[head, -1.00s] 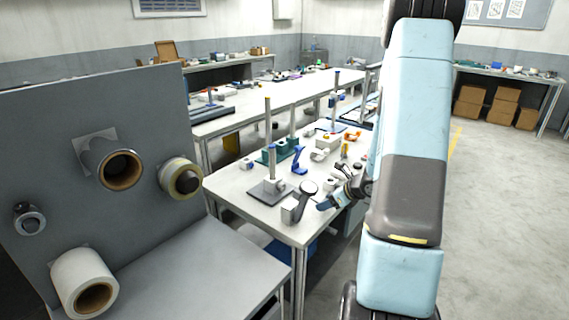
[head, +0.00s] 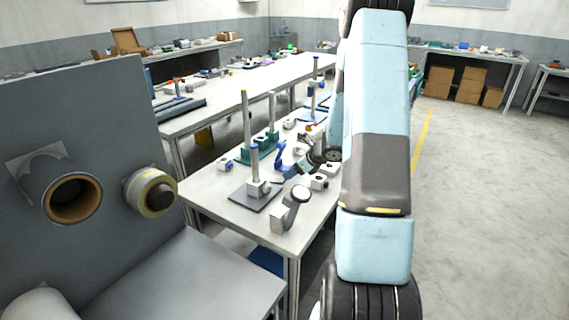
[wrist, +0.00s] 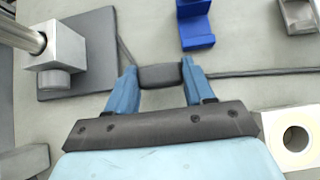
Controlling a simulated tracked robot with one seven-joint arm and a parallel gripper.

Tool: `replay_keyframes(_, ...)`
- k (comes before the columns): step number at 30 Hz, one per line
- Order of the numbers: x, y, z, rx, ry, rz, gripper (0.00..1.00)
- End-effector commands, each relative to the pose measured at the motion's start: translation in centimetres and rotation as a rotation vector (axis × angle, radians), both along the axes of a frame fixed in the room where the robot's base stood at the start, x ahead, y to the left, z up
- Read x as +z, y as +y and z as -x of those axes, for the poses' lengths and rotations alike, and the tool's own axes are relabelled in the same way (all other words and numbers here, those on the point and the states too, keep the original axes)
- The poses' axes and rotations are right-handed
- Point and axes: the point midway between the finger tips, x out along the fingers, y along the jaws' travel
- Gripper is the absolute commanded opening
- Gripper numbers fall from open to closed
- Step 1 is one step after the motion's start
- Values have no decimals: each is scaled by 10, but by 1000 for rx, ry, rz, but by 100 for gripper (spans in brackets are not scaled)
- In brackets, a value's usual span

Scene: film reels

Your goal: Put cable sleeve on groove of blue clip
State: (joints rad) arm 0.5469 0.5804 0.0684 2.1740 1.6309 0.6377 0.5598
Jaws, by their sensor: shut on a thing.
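The cable sleeve (wrist: 160,78) is a short dark grey cylinder on a thin dark cable. My gripper (wrist: 159,70) is shut on it, with one blue finger at each end, and the cable runs out on both sides. The blue clip (wrist: 196,30) lies ahead of the sleeve and slightly right in the wrist view, apart from it; the top of the clip is cut off by the frame edge. In the head view the blue clip (head: 280,154) stands on the near table, left of my gripper (head: 302,168). The sleeve is too small to make out there.
A grey stand with a metal post (wrist: 68,50) is at the left in the wrist view. A white block with a round hole (wrist: 295,139) is at the lower right. The near table (head: 207,190) holds several stands and blocks. A grey panel with reels (head: 95,120) stands at left.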

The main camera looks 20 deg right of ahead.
Motion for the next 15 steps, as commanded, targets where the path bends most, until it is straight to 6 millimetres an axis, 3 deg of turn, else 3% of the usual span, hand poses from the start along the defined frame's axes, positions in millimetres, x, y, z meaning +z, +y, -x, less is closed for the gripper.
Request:
replay_keyframes(6,0,-2,-38,1,0,1,23)
replay_keyframes(15,0,-4,-63,1,-1,0,23)
